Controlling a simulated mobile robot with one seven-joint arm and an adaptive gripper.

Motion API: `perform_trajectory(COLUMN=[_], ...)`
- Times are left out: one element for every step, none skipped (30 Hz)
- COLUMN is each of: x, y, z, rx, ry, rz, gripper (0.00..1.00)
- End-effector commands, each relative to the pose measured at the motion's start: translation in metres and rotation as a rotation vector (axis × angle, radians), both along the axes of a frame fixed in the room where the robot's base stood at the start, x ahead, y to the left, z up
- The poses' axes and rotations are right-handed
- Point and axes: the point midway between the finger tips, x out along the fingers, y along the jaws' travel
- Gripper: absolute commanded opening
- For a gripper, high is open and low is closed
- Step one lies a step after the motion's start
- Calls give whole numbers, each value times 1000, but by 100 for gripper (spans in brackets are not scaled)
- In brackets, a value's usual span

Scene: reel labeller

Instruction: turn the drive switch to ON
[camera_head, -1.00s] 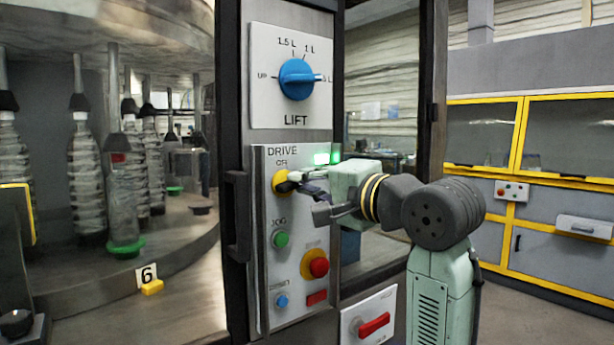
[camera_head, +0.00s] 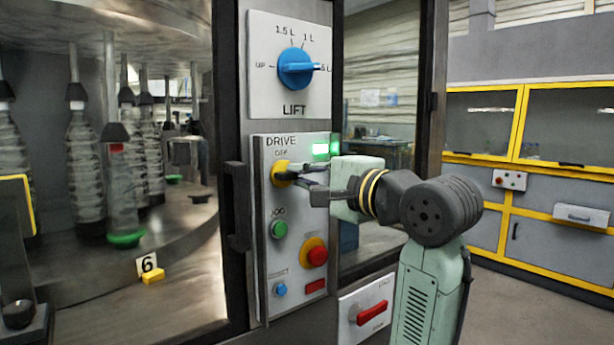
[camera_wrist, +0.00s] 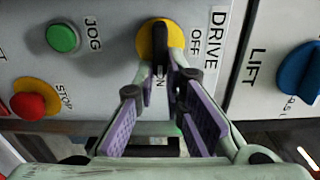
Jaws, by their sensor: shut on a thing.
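The drive switch (camera_head: 280,172) is a yellow disc with a black handle, below the DRIVE and OFF lettering on the grey panel (camera_head: 263,240). My gripper (camera_head: 303,182) comes to it from the right, shut on the black handle. In the wrist view the switch (camera_wrist: 150,38) is at top centre, with OFF to its right and ON just below it. My gripper (camera_wrist: 165,78) covers part of the handle and the ON label there. The handle seems to point toward ON, but its exact angle is partly hidden by the fingers.
A lit green light (camera_head: 325,149) is right of the switch. Below are the green JOG button (camera_head: 279,229), the red stop button (camera_head: 317,256) and a red-handled switch (camera_head: 372,312). The blue LIFT knob (camera_head: 296,69) is above. A dark door handle (camera_head: 236,205) stands left.

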Motion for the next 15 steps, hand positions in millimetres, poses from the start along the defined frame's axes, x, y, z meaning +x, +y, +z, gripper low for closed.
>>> perform_trajectory(x=[0,0,0,0,0,0,0,0,0,0,0,0,0,0,0], y=[-1,-1,-1,-1,-1,-1,0,0,0,0,0,0,0,0,0], z=[-1,-1,-1,-1,-1,-1,-1,-1,-1,0,0,0,0,0,0], rx=[0,0,0,0,0,-1,-1,-1,-1,-1,-1,-1,-1,-1,-1], ry=[2,2,2,2,2,1,1,1,1,1,1,0,0,0,0], rz=[-1,-1,-1,-1,-1,-1,-1,-1,0,0,0,0,0,0,0], gripper=[11,13,16,18,20,23,25,27,29,31,31,31,31,31,31])
